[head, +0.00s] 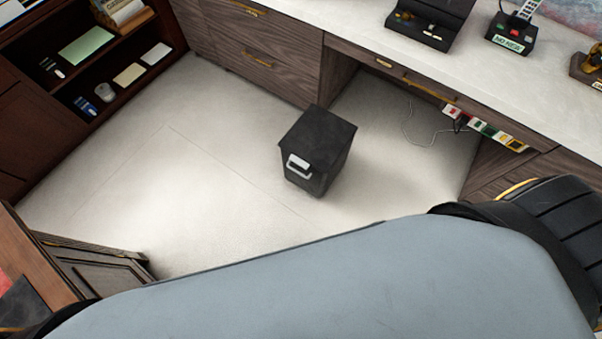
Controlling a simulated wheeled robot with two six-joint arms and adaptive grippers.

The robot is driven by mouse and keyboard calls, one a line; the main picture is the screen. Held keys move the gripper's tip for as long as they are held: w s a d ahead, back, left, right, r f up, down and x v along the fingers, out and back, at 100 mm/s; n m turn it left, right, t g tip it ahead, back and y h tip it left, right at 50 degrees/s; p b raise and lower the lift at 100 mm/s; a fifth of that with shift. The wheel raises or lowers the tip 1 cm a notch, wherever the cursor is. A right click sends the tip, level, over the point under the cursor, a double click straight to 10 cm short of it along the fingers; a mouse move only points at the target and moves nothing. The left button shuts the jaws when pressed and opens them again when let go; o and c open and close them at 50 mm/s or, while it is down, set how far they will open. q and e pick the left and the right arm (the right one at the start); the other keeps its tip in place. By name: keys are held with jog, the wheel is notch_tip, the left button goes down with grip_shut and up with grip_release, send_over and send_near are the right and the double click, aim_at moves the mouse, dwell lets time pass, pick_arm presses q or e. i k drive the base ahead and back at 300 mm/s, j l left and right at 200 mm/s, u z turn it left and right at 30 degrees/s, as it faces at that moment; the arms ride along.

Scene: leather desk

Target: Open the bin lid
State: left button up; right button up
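A black bin (323,162) stands upright on the pale floor near the middle of the head view, in front of the desk's knee space. Its flat dark lid (318,134) lies closed on top. A light grey handle or latch (298,163) shows on its front left face. Neither of my grippers shows in this view. A large blue-grey part of my own body fills the bottom of the picture, apart from the bin.
A white-topped desk (470,45) with wooden drawers (255,50) runs along the back and right. A dark shelf unit (95,75) stands at left. A power strip (485,128) and a cable are under the desk. Clear floor (190,170) lies left of the bin.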

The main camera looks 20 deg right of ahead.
aim_at(319, 137)
jog(key=z, duration=0.75)
jog(key=i+j+z, duration=0.15)
jog(key=j+z, duration=1.3)
jog(key=j, duration=0.2)
jog(key=k+j, duration=0.1)
jog(key=j, duration=0.45)
jog(key=k+j+z, duration=0.1)
jog(key=j, duration=0.45)
jog(key=k+j, duration=0.1)
jog(key=j, duration=0.4)
